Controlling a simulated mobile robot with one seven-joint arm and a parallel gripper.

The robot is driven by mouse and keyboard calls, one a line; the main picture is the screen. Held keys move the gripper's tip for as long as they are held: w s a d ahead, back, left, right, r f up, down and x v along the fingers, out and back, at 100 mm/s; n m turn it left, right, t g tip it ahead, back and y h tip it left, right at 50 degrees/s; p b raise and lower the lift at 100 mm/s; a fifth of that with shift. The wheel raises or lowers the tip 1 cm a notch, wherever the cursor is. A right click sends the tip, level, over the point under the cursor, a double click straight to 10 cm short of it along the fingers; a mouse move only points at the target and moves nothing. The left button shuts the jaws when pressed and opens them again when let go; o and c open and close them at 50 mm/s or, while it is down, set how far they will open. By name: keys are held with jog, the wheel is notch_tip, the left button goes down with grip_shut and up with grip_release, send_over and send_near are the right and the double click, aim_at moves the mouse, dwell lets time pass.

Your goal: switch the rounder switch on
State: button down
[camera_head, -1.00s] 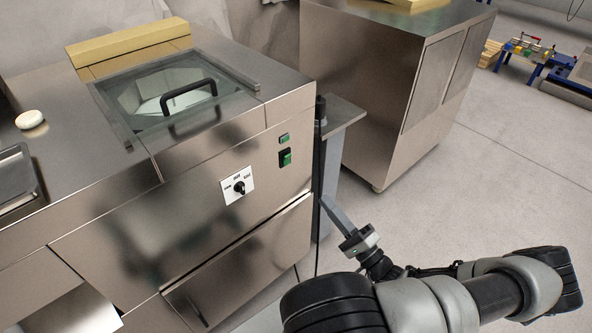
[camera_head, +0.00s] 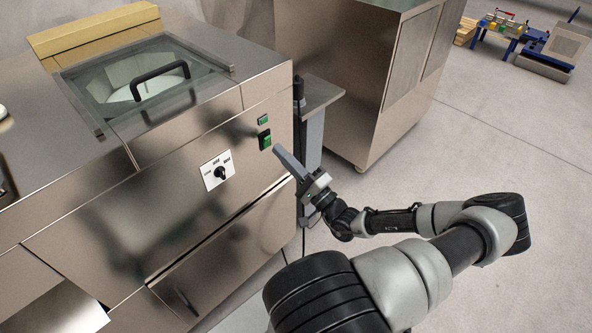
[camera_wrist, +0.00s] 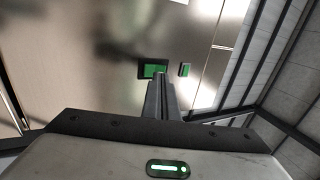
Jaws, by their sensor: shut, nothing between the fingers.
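The rounder is a steel machine with a glass lid, and its front panel carries a black rotary knob (camera_head: 221,173) on a white plate. Right of the knob is a green switch in a black frame (camera_head: 265,139), with a smaller green button (camera_head: 263,120) above it. My gripper (camera_head: 278,150) is shut and empty, its fingertips just below and right of the framed switch in the head view. In the wrist view the fingers point at the framed green switch (camera_wrist: 152,70), and the smaller green button (camera_wrist: 185,69) is to its right. I cannot tell whether the fingertips touch the panel.
A second steel cabinet (camera_head: 375,100) stands behind on the right. A narrow grey stand (camera_head: 315,125) is beside the machine's right corner, close to my gripper. The floor (camera_head: 500,150) on the right is clear. A blue bench with tools (camera_head: 500,30) is far back.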

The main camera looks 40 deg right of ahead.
aim_at(267, 141)
jog(key=shift+x, duration=1.15)
